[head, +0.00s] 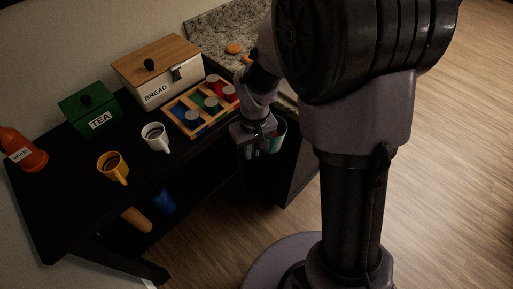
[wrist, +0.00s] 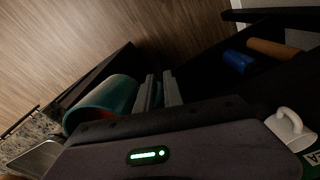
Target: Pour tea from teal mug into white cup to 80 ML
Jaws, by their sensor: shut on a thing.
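My gripper (head: 260,146) is shut on the teal mug (head: 280,132) and holds it off the right end of the black table, above the floor. In the wrist view the fingers (wrist: 159,92) are close together at the right side of the teal mug (wrist: 110,98), which looks tilted there; its handle is hard to make out. The tea inside cannot be seen clearly. The white cup (head: 156,138) stands upright on the table, left of my gripper and apart from it, with a dark inside. The white cup (wrist: 287,126) also shows at the right of the wrist view.
A yellow cup (head: 112,165) stands left of the white cup. A wooden rack (head: 191,128) with several coloured containers lies between white cup and gripper. A bread box (head: 154,91), green tea box (head: 80,112) and orange bottle (head: 30,157) line the back. The table's front is clear.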

